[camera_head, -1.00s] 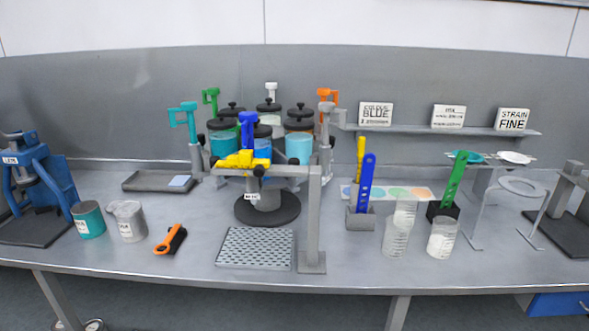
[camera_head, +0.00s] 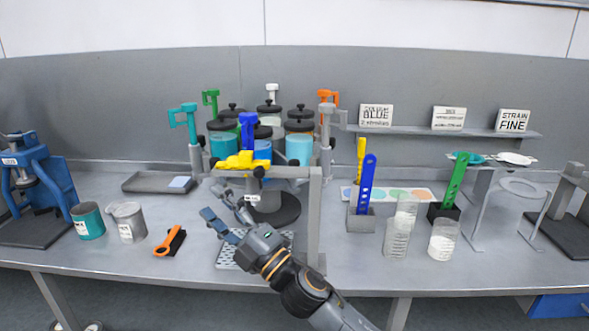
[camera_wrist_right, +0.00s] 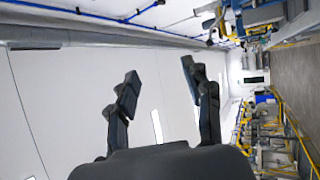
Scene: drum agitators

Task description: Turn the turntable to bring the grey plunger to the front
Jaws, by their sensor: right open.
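The turntable's ring of dark-lidded canisters (camera_head: 299,147) stands at the back middle of the bench; its base is largely hidden. The grey plunger (camera_head: 327,110) is on the ring's right side, just in front of the orange plunger (camera_head: 328,95). The blue plunger (camera_head: 248,126) is at the front, behind a yellow part (camera_head: 240,161). My right gripper (camera_head: 220,205) is open and empty, in front and left of the dark round disc (camera_head: 284,208), apart from the plungers. In the right wrist view its fingers (camera_wrist_right: 160,88) are spread with nothing between. My left gripper is not in view.
A grey post (camera_head: 315,215) with a crossbar stands in front of the ring, close to my right arm. My arm covers much of the perforated plate (camera_head: 226,257). An orange-handled brush (camera_head: 169,242) and cans lie left; blue and green scoops stand right.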

